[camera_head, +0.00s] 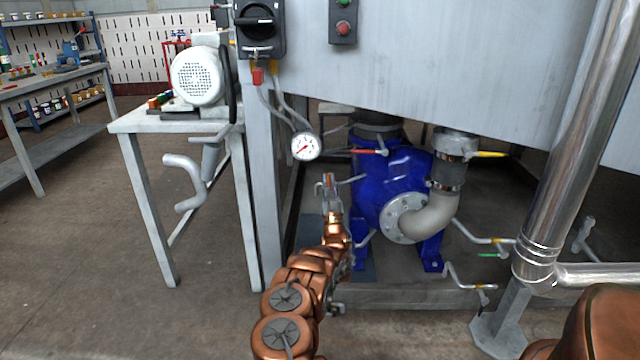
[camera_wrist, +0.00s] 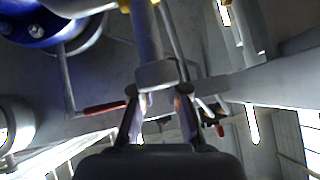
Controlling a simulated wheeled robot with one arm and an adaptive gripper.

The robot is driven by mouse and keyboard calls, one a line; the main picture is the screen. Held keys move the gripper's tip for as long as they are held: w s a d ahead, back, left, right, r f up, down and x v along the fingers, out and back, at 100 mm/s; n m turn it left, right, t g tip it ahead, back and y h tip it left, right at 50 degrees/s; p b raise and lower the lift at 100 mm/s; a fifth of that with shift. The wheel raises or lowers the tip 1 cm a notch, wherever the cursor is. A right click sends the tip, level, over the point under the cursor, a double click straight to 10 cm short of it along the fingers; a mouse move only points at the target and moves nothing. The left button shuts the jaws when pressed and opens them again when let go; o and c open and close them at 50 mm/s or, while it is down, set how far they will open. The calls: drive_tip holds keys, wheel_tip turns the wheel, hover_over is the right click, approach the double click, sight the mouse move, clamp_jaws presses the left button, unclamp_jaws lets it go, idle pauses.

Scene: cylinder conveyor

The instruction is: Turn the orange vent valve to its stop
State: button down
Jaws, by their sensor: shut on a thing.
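My gripper (camera_head: 328,184) is at the left of the blue pump, below the pressure gauge. A small orange-red patch, which I take for the orange vent valve (camera_head: 329,181), shows between its fingers. In the wrist view my gripper (camera_wrist: 160,96) has its fingers either side of a grey metal piece, with an orange tint near the right fingertip. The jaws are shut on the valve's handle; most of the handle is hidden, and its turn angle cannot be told.
A red-handled lever (camera_head: 367,152) is close above right of my gripper, and also shows in the wrist view (camera_wrist: 104,108). The blue pump (camera_head: 372,190) stands right, the pressure gauge (camera_head: 305,146) above left. Yellow-handled levers (camera_head: 490,154) lie further right. The grey frame post (camera_head: 266,190) is left.

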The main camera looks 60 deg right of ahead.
drive_tip(key=shift+s+d, duration=0.1)
drive_tip(key=c, duration=1.2)
unclamp_jaws()
drive_tip(key=shift+f, duration=0.1)
drive_tip(key=shift+v, duration=5.95)
